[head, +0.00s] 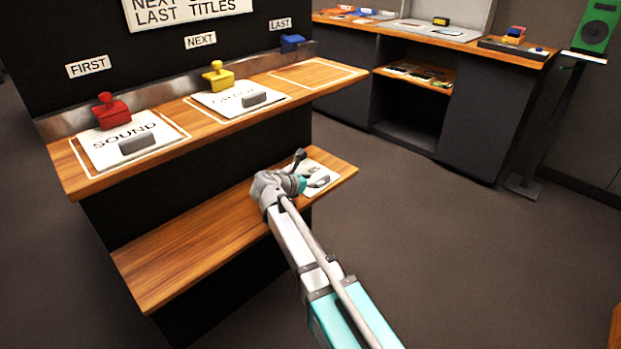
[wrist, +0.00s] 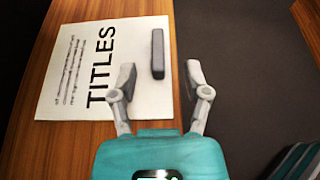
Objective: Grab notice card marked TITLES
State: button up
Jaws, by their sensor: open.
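The white notice card marked TITLES (wrist: 72,95) lies flat on the lower wooden shelf, with a dark grey grip block (wrist: 157,53) standing on it near its edge. In the head view the card (head: 328,181) is at the right end of the lower shelf, partly hidden by my wrist. My gripper (wrist: 163,78) is open, with its fingers above the card's edge. In the wrist view the grip block is just beyond the fingertips, in line with the gap between them. The gripper also shows in the head view (head: 310,178). No contact with the block is visible.
The upper shelf (head: 70,180) holds a SOUND card (head: 112,151) with a red stamp-like piece (head: 111,112) and another card (head: 225,101) with a yellow one (head: 217,77). The outlined LAST place (head: 318,72) is empty. The lower shelf (head: 180,260) is clear at left.

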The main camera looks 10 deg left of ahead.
aim_at(322, 179)
jog(key=b+x, duration=0.1)
jog(key=x, duration=0.3)
jog(key=shift+a+f+b, duration=0.2)
jog(key=shift+f+b, duration=0.05)
jog(key=shift+b, duration=0.1)
jog(key=shift+w+d+f, duration=0.1)
jog(key=shift+w+d, duration=0.2)
jog(key=shift+c, duration=0.2)
grip_shut()
